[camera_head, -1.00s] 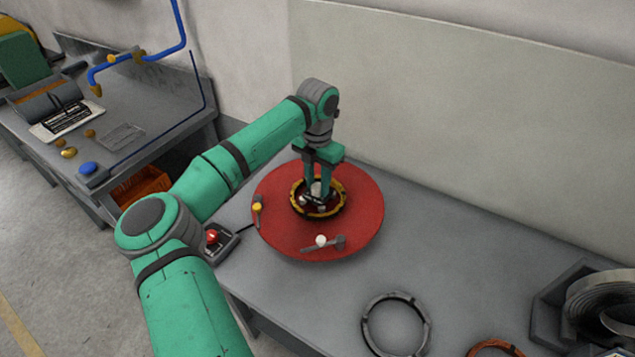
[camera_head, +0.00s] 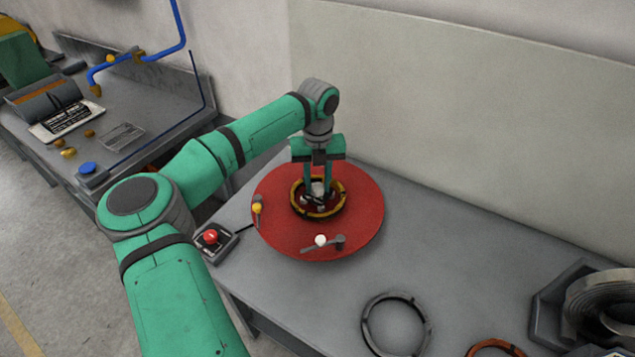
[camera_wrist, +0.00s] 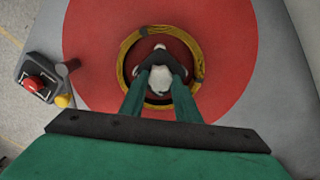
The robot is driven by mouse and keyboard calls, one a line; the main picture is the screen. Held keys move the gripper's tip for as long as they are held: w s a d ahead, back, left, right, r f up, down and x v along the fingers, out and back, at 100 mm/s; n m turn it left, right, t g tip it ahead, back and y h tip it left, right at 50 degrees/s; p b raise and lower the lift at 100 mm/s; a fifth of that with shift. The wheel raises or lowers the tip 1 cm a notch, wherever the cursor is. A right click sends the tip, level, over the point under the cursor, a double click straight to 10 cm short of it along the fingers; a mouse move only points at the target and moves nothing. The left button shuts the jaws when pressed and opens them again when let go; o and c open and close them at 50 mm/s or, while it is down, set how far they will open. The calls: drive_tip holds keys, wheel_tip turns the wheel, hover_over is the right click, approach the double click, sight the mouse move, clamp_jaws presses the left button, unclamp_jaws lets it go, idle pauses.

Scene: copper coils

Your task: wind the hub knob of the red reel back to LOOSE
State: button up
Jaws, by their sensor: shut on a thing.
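The red reel (camera_head: 361,222) lies flat on the grey bench, a wide red disc with a yellow-and-black ring (camera_head: 296,201) around its hub. It also fills the middle of the wrist view (camera_wrist: 90,45). My gripper (camera_head: 319,193) points down inside that ring and is shut on the pale hub knob (camera_wrist: 160,80). The fingers stand on either side of the knob in the wrist view and cover part of it. No LOOSE mark can be read in either view.
A yellow-tipped lever (camera_head: 257,208) and a white-knobbed lever (camera_head: 321,240) sit on the disc. A red-button box (camera_head: 211,238) stands at the left edge. A grey ring (camera_head: 367,325), a copper coil (camera_head: 497,345) and a coil holder (camera_head: 545,310) lie at right.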

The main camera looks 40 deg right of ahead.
sight(318, 187)
drive_tip(key=n, duration=0.4)
drive_tip(key=shift+w, duration=0.1)
drive_tip(key=shift+n, duration=2.1)
drive_tip(key=shift+r, duration=0.1)
drive_tip(key=o, duration=1)
drive_tip(key=shift+o, duration=0.2)
wheel_tip(318, 187, up, 11)
drive_tip(key=shift+f, duration=0.2)
